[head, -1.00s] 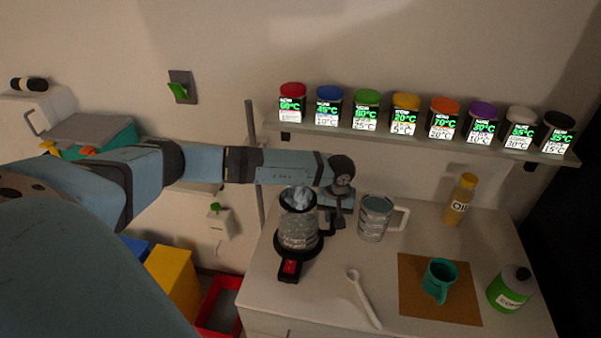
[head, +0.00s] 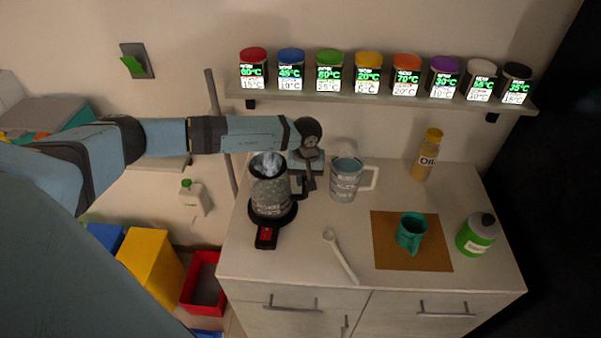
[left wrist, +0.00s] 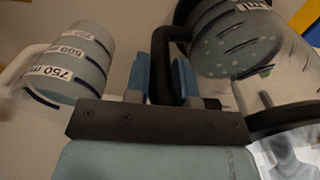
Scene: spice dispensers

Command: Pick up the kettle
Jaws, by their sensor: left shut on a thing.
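The kettle (head: 270,193) has a clear grey body, a black rim and a black handle. It stands upright on a round black base with a red switch (head: 266,235), near the counter's left side. I cannot see a gap between kettle and base. My left gripper (head: 306,184) is at the handle on the kettle's right side. In the left wrist view, the blue fingers (left wrist: 162,80) are shut on the black handle (left wrist: 160,45), and the kettle body (left wrist: 232,42) is to the right. My right gripper is not in view.
A measuring jug (head: 345,182) stands close right of my left gripper. A white spoon (head: 341,257) lies in front. A teal mug (head: 411,230) is on a brown mat (head: 390,255). A green bottle (head: 477,236) and oil bottle (head: 426,158) stand right. A spice shelf (head: 390,101) hangs above.

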